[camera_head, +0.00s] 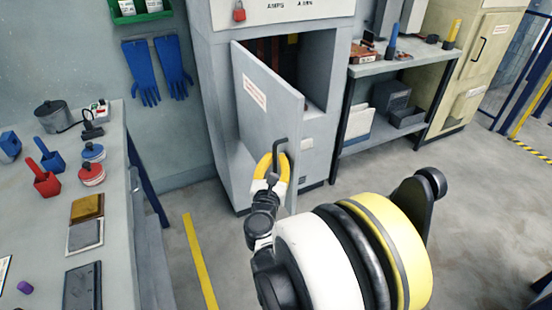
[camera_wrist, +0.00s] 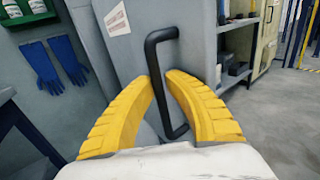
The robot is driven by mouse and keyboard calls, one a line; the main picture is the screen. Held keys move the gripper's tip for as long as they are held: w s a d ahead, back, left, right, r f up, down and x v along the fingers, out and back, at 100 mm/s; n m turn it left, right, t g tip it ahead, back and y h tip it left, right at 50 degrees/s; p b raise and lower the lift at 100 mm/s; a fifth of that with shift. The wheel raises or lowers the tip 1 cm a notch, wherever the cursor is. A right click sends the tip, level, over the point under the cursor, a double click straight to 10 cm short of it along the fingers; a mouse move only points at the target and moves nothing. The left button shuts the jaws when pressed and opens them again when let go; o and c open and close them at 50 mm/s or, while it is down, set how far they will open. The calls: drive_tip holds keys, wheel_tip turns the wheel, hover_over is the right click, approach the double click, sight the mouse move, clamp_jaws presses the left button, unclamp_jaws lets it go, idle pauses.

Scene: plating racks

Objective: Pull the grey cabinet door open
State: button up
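The grey cabinet door (camera_head: 262,100) stands part-way open in the head view, swung out from the cabinet (camera_head: 212,60) with its left side toward the hinge. A dark gap and some of the interior show behind its upper edge. The door's black bar handle (camera_wrist: 162,48) runs upright near its free edge; its bent top also shows in the head view (camera_head: 280,146). My gripper (camera_wrist: 160,80) has its two yellow fingers closed on either side of the bar, apparently gripping it. The head view shows my gripper (camera_head: 272,166) at the handle; the lower handle is partly hidden there.
A workbench (camera_head: 30,240) with tools and pots stands at left. Blue gloves (camera_head: 158,70) hang on the wall. A shelf bench (camera_head: 400,62) and a beige cabinet (camera_head: 488,50) stand at right. Grey floor (camera_head: 460,200) is clear at the right and front.

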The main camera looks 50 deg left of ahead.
drive_tip(key=o, duration=0.3)
drive_tip(key=v, duration=0.7)
drive_tip(key=shift+s+d, duration=0.15)
drive_tip(key=shift+d, duration=0.05)
idle(0.3)
